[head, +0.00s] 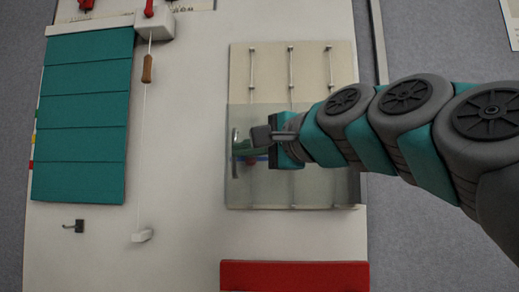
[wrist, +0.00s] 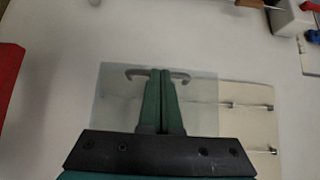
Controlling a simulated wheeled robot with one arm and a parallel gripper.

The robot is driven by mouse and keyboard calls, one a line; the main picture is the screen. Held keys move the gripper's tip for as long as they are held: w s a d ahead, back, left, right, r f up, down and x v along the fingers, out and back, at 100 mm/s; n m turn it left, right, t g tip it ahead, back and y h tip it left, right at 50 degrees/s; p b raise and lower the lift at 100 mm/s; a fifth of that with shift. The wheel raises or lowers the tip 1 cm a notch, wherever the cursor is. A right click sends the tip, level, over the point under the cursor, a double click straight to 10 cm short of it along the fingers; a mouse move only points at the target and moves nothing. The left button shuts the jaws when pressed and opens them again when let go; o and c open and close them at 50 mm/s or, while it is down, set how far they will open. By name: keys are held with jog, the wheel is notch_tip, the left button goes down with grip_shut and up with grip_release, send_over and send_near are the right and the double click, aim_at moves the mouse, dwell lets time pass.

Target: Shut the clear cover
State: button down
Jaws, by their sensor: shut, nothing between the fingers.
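The clear cover (head: 315,190) is a see-through sheet lying over the lower half of a cream panel (head: 270,70) in the head view; the panel's upper half is bare. A curved grey handle (head: 235,138) is at the cover's left edge. In the wrist view the cover (wrist: 205,90) shows with the handle (wrist: 182,74) at its top edge. My gripper (wrist: 163,72) is shut and empty, its green fingertips at the middle of the handle. I cannot tell whether they touch it. In the head view my gripper (head: 242,147) is at the cover's left side.
Three thin rods (head: 291,70) run along the panel. A teal slatted blind (head: 83,125) and a cord with a wooden handle (head: 147,68) are to the left. A small hook (head: 74,226) is below the blind. A red block (head: 293,275) lies below the panel. White board between is clear.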

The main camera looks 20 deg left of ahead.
jog(key=s+a+v, duration=0.1)
jog(key=s+v, duration=0.1)
jog(key=v, duration=1.1)
jog(key=shift+s+a+b, duration=0.2)
jog(key=shift+s+b, duration=0.05)
jog(key=shift+b, duration=0.15)
